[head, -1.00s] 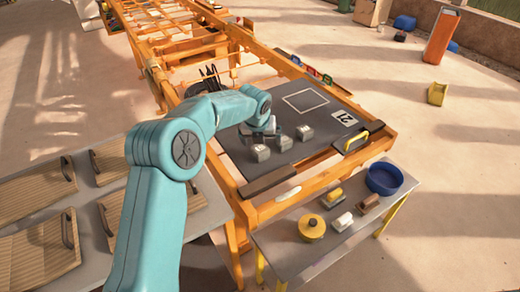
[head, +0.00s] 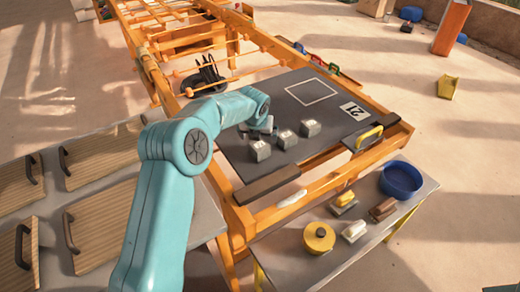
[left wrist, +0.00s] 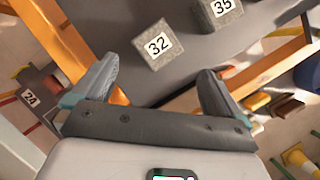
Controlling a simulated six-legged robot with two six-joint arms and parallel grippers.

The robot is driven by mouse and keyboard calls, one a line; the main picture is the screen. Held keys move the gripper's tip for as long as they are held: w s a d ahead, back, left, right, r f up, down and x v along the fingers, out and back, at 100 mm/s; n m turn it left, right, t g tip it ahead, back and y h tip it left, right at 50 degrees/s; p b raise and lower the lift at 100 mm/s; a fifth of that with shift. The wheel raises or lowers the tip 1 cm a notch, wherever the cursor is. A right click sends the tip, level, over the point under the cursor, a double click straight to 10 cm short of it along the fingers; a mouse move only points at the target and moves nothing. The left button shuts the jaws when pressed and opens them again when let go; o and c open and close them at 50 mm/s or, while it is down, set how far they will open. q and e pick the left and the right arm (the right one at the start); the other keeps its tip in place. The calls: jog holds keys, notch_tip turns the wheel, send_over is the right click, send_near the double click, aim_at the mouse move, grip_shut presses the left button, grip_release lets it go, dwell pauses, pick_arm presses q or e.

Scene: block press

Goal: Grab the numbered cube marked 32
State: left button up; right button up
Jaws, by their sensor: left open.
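The grey cube marked 32 (left wrist: 157,45) is on the dark board, ahead of my left gripper and roughly centred between its fingers in the left wrist view. My left gripper (left wrist: 157,70) is open, with nothing between its fingers. A second grey cube, marked 35 (left wrist: 218,12), is farther right and partly cut off by the top edge. In the head view, my left gripper (head: 262,129) is over the board, behind a row of grey cubes, the leftmost one (head: 260,151) nearest it. Their numbers are too small to read there. My right gripper is not in view.
The dark board (head: 240,172) sits in an orange wooden frame (head: 236,218). A side table (head: 285,262) in front holds a yellow round container (head: 318,238) and a blue bowl (head: 400,180).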

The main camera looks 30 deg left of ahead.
aim_at(259, 146)
pick_arm(q)
jog(key=x, duration=0.4)
jog(key=shift+a+f, duration=0.1)
jog(key=shift+f, duration=0.05)
jog(key=shift+w+f, duration=0.2)
jog(key=shift+f, duration=0.5)
jog(key=x, duration=0.4)
jog(key=shift+w+a+f, duration=0.1)
jog(key=shift+f, duration=0.2)
jog(key=c, duration=1.1)
